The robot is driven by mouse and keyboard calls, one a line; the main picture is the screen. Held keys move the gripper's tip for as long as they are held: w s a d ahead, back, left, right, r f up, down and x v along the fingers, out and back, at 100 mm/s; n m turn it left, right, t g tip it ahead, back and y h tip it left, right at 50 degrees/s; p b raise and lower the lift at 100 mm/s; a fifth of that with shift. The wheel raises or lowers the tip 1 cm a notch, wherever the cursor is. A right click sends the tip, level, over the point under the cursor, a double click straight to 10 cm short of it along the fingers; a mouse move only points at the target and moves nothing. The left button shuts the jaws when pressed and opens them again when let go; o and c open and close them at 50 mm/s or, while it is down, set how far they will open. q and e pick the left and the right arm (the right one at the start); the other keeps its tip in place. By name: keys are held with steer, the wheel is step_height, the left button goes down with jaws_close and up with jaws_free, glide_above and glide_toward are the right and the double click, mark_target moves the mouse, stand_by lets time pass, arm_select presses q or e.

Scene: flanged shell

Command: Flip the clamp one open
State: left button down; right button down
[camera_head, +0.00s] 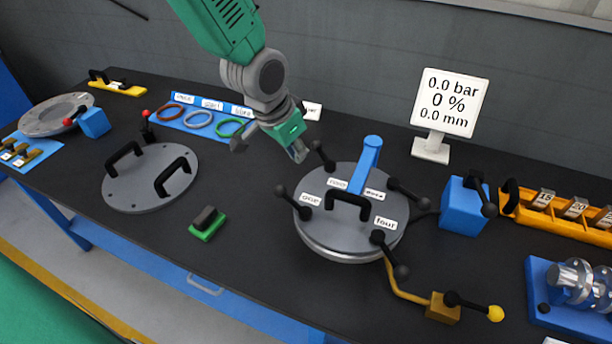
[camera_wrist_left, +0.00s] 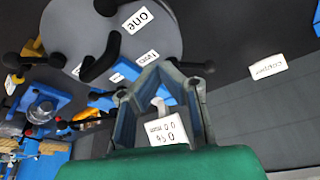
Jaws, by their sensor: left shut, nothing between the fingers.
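Clamp one (camera_head: 293,203) is a black ball-ended lever at the left rim of the round grey flanged shell (camera_head: 345,249), beside the label "one" (camera_head: 310,200). The label also shows at the top of the left wrist view (camera_wrist_left: 137,20), with a dark clamp part (camera_wrist_left: 105,6) beside it, cut off by the frame edge. My left gripper (camera_head: 298,152) is shut and empty. It is above and behind the shell, close to the clamp by label "two" (camera_head: 338,183), and apart from clamp one. My right gripper is not in view.
Other black clamps (camera_head: 408,193) stand around the shell, with a black lid handle (camera_head: 350,201) and a blue post (camera_head: 366,160). A grey disc (camera_head: 150,180) with two handles lies left. A display (camera_head: 447,103) stands behind.

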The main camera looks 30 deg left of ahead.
mark_target(298, 195)
arm_select(q)
steer(key=x, duration=1)
steer(key=shift+s+f+p, duration=0.1)
steer(key=shift+s+p, duration=0.15)
steer(key=shift+p, duration=0.1)
steer(key=s+a, duration=0.1)
steer(key=s+a+p, duration=0.1)
steer(key=s, duration=0.1)
steer(key=shift+f, duration=0.2)
steer(key=shift+s+d, duration=0.3)
steer(key=shift+s, duration=0.05)
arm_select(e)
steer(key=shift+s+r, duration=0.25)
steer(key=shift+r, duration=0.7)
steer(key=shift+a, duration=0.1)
